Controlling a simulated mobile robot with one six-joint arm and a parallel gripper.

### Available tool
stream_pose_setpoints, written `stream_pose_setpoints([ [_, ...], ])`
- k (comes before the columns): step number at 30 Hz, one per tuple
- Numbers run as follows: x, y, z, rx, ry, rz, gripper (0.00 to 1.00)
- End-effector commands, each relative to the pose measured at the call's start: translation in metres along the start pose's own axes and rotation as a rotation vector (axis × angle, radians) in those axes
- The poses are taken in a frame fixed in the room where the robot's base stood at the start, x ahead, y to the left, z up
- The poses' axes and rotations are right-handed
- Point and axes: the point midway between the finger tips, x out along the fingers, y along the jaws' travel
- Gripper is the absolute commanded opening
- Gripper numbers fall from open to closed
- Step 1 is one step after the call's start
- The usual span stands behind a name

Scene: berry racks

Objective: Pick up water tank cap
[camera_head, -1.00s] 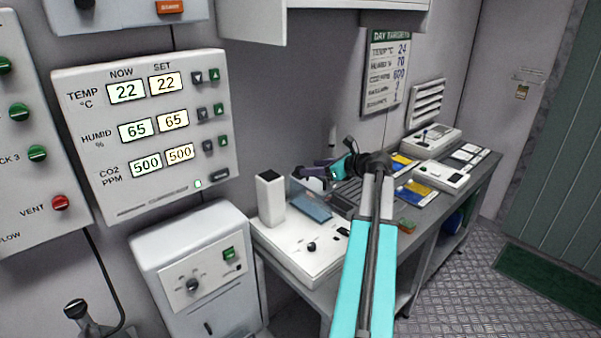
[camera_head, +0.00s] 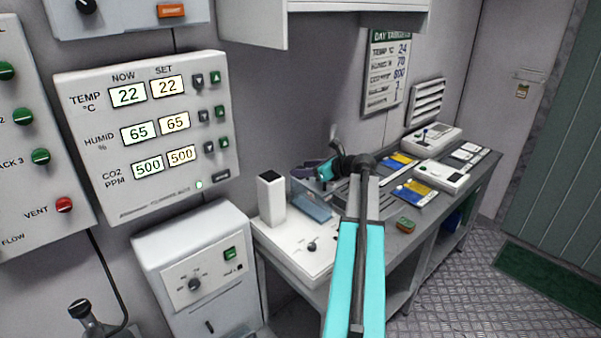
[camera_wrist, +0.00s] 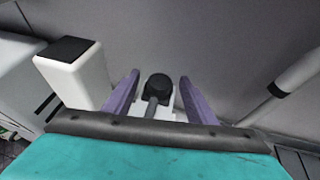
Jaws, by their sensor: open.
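My gripper (camera_wrist: 160,78) shows in the wrist view as two purple fingers, set apart with a gap between them. A dark round knob on a grey stem (camera_wrist: 158,88), in front of a white part, appears between the fingers in that view; it may be the water tank cap, but I cannot tell for sure. I cannot see the fingers touching it. In the head view my gripper (camera_head: 303,170) is small, over the left part of the bench, just right of a white post. No cap can be made out there.
The white post with a black top (camera_head: 271,198) stands close left of my gripper; it also shows in the wrist view (camera_wrist: 75,78). A grey rod (camera_wrist: 297,73) is at right in the wrist view. The bench (camera_head: 390,228) holds several devices.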

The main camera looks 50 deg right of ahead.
Motion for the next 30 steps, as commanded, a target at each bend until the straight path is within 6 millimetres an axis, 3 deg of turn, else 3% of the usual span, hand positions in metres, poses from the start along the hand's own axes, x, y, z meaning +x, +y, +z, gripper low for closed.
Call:
stream_pose_setpoints([
  [10, -0.0007, -0.0004, -0.0002, 0.0, 0.0, 0.0, 0.51],
  [18, -0.0009, -0.0006, -0.0004, 0.0, 0.0, -0.001, 0.08],
  [30, -0.0021, -0.001, 0.0016, 0.0, 0.001, -0.001, 0.07],
])
